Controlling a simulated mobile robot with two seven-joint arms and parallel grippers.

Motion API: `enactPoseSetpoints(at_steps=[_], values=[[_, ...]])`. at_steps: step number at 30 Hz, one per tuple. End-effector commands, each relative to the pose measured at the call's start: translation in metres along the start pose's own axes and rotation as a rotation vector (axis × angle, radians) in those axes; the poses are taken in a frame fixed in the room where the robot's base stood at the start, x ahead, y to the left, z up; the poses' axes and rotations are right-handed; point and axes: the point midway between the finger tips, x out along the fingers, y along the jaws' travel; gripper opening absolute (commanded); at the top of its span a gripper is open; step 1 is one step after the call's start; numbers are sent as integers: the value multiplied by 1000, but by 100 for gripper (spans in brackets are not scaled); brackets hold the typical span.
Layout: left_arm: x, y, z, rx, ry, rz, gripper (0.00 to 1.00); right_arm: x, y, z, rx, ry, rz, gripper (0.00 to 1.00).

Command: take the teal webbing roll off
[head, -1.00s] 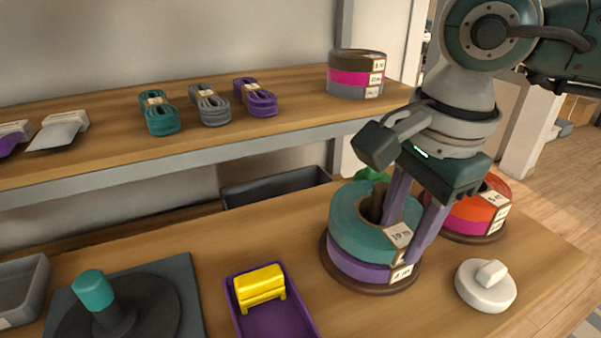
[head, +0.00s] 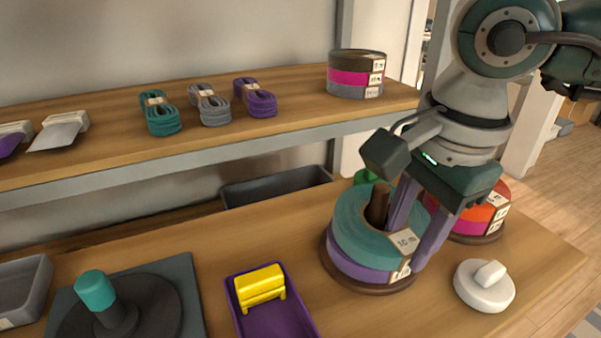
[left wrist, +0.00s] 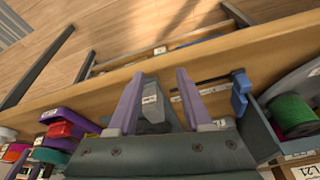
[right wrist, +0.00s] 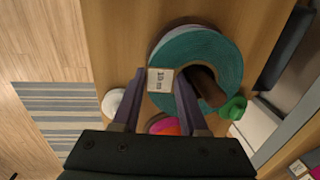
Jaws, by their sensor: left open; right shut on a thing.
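The teal webbing roll (head: 349,232) lies over a purple roll (head: 350,264) on a brown stand, around its dark peg (head: 377,206). My right gripper (head: 407,246) is shut on the teal roll's near right side, by its white label. In the right wrist view the fingers (right wrist: 160,80) straddle the label of the teal roll (right wrist: 190,45), one inside the ring and one outside. The peg still stands within the ring, off-centre. My left gripper (left wrist: 159,76) is open and empty in its wrist view; it is outside the head view.
Another stand with orange and pink rolls (head: 485,213) is just behind right. A white knobbed disc (head: 484,286) stands at the front right. A purple tray (head: 270,322) with a yellow piece and a black base with a teal-topped post (head: 96,292) lie left. The shelf (head: 230,152) runs behind.

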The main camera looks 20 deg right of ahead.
Motion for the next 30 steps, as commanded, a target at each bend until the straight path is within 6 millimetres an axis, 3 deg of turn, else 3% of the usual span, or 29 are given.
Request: enactPoseSetpoints(at_steps=[10, 30], values=[[-3, 0, -1, 0, 0, 0, 50, -4, -1, 0, 0, -1, -2, 0], [-27, -1, -8, 0, 0, 0, 50, -37, -5, 0, 0, 0, -1, 0]])
